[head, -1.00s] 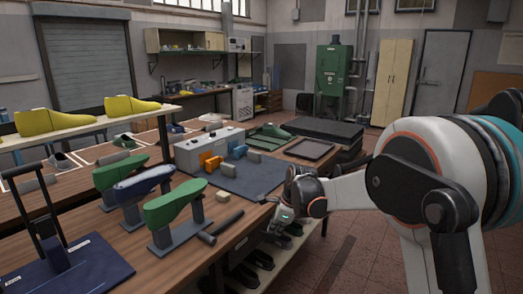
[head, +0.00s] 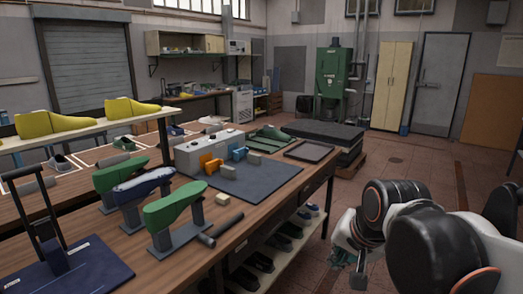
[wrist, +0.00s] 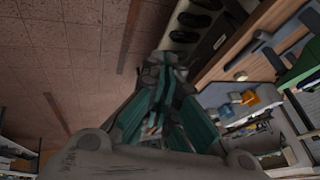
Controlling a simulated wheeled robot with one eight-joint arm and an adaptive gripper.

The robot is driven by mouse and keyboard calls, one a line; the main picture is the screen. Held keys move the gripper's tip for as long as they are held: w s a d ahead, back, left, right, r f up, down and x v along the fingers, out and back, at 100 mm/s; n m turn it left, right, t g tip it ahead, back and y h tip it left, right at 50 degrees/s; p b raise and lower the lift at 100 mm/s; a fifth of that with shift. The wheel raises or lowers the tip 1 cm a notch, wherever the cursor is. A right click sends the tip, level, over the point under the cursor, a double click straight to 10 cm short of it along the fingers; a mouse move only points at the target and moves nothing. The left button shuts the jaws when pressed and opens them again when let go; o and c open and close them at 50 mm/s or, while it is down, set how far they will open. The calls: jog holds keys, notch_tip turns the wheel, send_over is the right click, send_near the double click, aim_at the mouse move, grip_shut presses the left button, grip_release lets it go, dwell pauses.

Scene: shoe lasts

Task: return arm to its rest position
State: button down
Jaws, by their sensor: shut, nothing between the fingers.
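My gripper (head: 352,262) is at the lower right in the head view, clear of the bench and to the right of its edge. In the wrist view my gripper (wrist: 163,75) points out over the tiled floor and the bench side, its fingers together with nothing between them. My arm is folded in at the right edge of the head view, and its links partly hide the gripper.
The wooden bench (head: 285,208) carries green and blue shoe lasts (head: 172,205) on stands, a dark mat (head: 262,182) and a grey box (head: 208,150). Shoes lie on the shelf below (head: 285,243). Tiled floor (head: 395,165) is open beyond my arm.

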jog(key=s+d+f+n, duration=0.1)
jog(key=s+n, duration=0.2)
jog(key=s, duration=0.2)
jog(key=s+d+f+n+t+h, duration=0.1)
jog(key=s+d+f+n, duration=0.1)
jog(key=s, duration=0.4)
jog(key=shift+s+d+f+n, duration=0.15)
jog(key=shift+s+f+n, duration=0.15)
jog(key=shift+n, duration=0.3)
dwell(0.7)
